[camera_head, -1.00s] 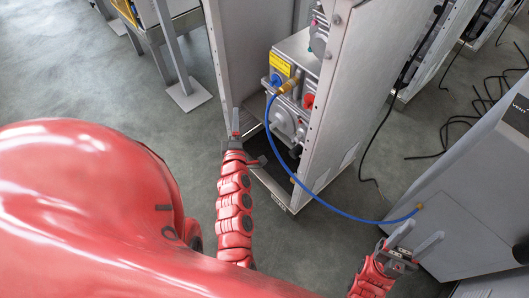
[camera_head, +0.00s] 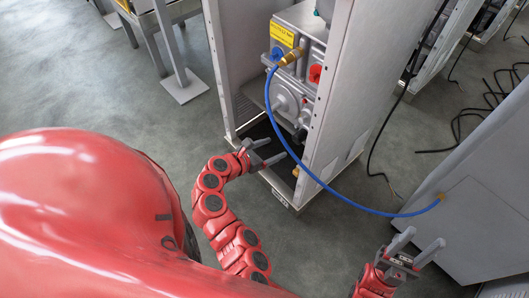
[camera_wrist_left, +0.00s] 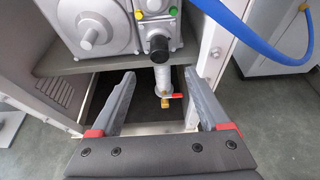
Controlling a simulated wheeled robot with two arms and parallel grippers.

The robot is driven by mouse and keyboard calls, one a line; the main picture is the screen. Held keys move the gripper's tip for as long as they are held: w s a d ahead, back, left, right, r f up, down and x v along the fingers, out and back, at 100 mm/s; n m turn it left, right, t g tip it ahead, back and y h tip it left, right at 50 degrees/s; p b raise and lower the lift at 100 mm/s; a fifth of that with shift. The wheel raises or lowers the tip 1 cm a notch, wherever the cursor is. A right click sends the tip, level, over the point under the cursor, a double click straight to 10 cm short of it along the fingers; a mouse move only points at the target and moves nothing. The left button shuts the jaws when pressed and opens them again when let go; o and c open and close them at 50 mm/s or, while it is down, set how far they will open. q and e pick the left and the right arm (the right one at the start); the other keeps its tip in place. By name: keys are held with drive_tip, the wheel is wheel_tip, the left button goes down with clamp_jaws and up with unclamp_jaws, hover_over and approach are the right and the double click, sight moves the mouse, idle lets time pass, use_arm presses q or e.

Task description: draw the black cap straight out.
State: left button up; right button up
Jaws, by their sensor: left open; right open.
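The black cap (camera_wrist_left: 158,46) shows in the left wrist view as a short dark cylinder on the front of the grey machine (camera_wrist_left: 100,25), above a pipe with a red-handled valve (camera_wrist_left: 172,96). In the head view the cap is too small to tell apart. My left gripper (camera_head: 278,150) is open and empty at the cabinet's lower front opening. In the left wrist view its fingers (camera_wrist_left: 160,76) stand apart either side of the cap's line, with the cap beyond the tips and not touched. My right gripper (camera_head: 424,240) is open and empty near the grey box at right.
A blue hose (camera_head: 320,181) runs from a brass fitting (camera_head: 291,57) on the machine to the grey box (camera_head: 480,220), passing right of my left gripper. Cabinet side walls (camera_head: 352,90) flank the machine. A yellow button (camera_wrist_left: 173,11) and green button (camera_wrist_left: 139,14) sit near the cap.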

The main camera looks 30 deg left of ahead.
sight(296, 139)
use_arm(q)
drive_tip(key=b+x, duration=0.2)
drive_tip(key=x, duration=1)
drive_tip(key=shift+f+b, duration=0.15)
drive_tip(key=shift+b, duration=0.2)
drive_tip(key=shift+x, duration=0.9)
clamp_jaws()
drive_tip(key=shift+s+a, duration=0.25)
drive_tip(key=shift+s, duration=0.4)
drive_tip(key=shift+s+a, duration=0.2)
drive_tip(key=shift+s, duration=0.4)
drive_tip(key=shift+s+a, duration=0.3)
drive_tip(key=shift+s, duration=0.55)
drive_tip(key=shift+s+a, duration=0.35)
drive_tip(key=shift+s, duration=0.5)
drive_tip(key=shift+s+a, duration=0.3)
drive_tip(key=shift+s, duration=0.5)
